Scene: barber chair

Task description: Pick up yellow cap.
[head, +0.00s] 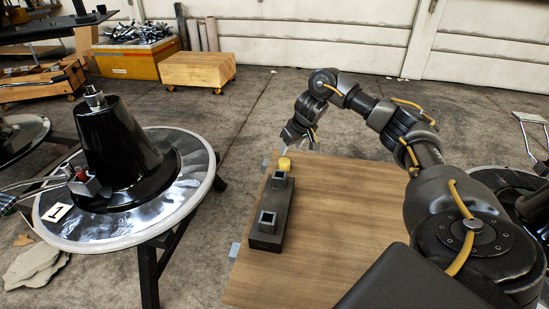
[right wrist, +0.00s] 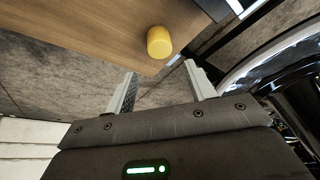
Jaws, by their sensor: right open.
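The yellow cap (head: 284,163) is a small cylinder near the far left corner of the wooden table, just behind the black block in the head view. In the right wrist view the cap (right wrist: 159,42) stands on the wood close to the table edge. My right gripper (head: 293,148) is at the table's far edge, close to the cap. In the right wrist view its two grey fingers (right wrist: 162,76) are open, with nothing between them, and the cap is just beyond the fingertips. My left gripper is out of view.
A black block (head: 263,241) with two square sockets lies along the table's left side. The wooden table (head: 335,225) is otherwise clear. A round metal stand (head: 75,232) with a black cone (head: 122,150) is at the left. A yellow box and wooden crate (head: 197,70) stand behind.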

